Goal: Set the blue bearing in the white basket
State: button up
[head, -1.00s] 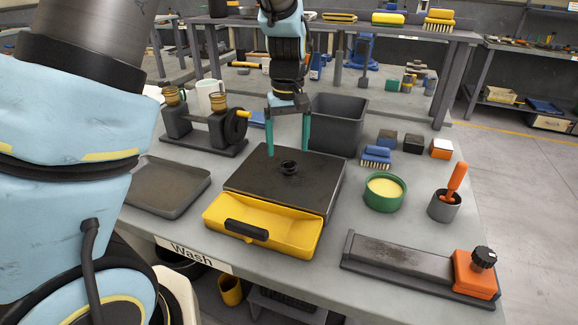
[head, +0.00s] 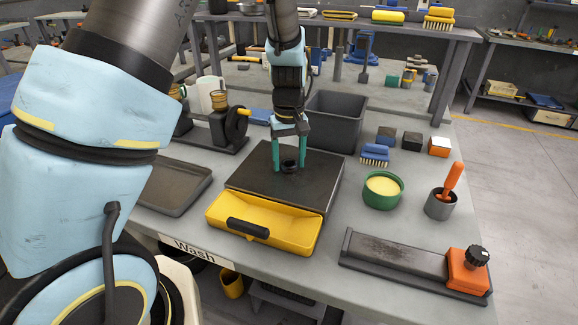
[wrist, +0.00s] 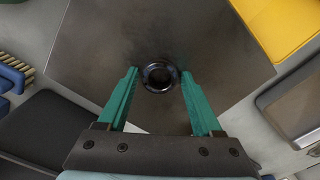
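A small dark ring-shaped part (head: 289,168) sits on the black top plate (head: 255,180) of the yellow-fronted unit. In the wrist view the ring (wrist: 160,76) looks dark with a faint bluish sheen; I cannot tell for sure that it is the blue bearing. My gripper (head: 288,168) points down over the plate with its green fingers low, one on either side of the ring. I see no white basket.
A yellow tray (head: 262,222) fronts the plate. A grey tray (head: 175,188) lies left, a dark open bin (head: 336,118) stands behind. Right are a green bowl (head: 382,190), a grey cup (head: 440,205) with an orange handle, and a sharpening block (head: 395,260). A blue brush (head: 375,154) lies near.

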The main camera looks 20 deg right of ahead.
grip_shut()
dwell(0.3)
